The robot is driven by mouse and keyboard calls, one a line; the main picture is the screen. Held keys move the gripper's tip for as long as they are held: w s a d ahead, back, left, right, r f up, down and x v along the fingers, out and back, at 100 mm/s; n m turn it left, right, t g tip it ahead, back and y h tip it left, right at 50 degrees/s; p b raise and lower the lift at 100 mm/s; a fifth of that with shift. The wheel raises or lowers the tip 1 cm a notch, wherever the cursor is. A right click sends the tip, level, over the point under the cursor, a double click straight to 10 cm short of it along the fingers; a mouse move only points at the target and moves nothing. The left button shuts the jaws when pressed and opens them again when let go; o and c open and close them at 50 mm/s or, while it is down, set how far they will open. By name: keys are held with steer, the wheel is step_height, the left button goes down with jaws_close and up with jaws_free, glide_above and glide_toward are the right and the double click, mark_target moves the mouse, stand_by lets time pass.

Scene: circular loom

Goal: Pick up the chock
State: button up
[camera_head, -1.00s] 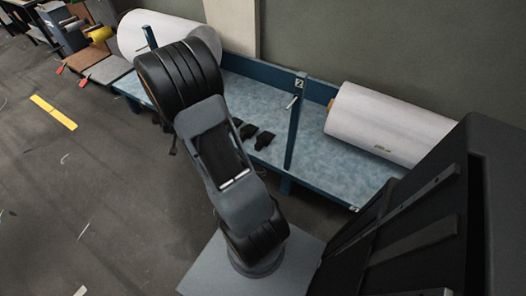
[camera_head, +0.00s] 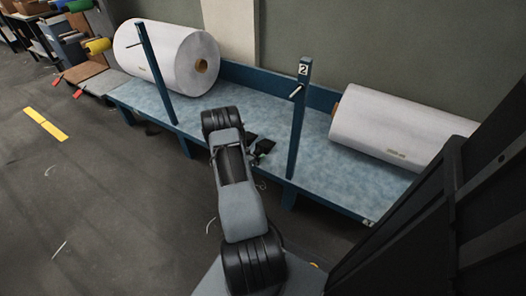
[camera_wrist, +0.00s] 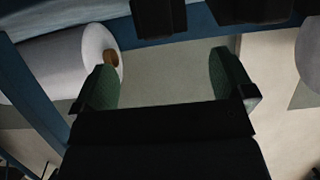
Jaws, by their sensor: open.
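Dark chocks lie on the blue-topped bench (camera_head: 240,92) just beyond my arm in the head view; one dark piece (camera_head: 250,138) shows beside my arm. Another dark shape with a greenish edge (camera_head: 264,147) is close by, and I cannot tell whether it is a chock or part of my gripper. In the wrist view two black blocks, likely chocks, show at the top edge, one left (camera_wrist: 158,15) and one right (camera_wrist: 255,8), both cut off. My gripper (camera_wrist: 163,80) is open, its green-padded fingers wide apart and empty, apart from the blocks in the picture.
A large white roll (camera_head: 170,58) lies on the bench at left and another (camera_head: 395,128) at right. Blue posts stand at the bench front, one left (camera_head: 157,72) and one marked 2 (camera_head: 298,120). The floor at left is open.

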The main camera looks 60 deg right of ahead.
mark_target(259, 148)
steer(key=shift+x, duration=1.1)
steer(key=b+x, duration=0.1)
steer(key=x, duration=0.1)
steer(key=b+x, duration=0.1)
steer(key=shift+d+f+b, duration=0.25)
steer(key=shift+f+b, duration=0.15)
steer(key=shift+d+f, duration=0.15)
steer(key=shift+d, duration=0.6)
steer(key=shift+c, duration=0.5)
steer(key=shift+w, duration=0.1)
steer(key=c, duration=1)
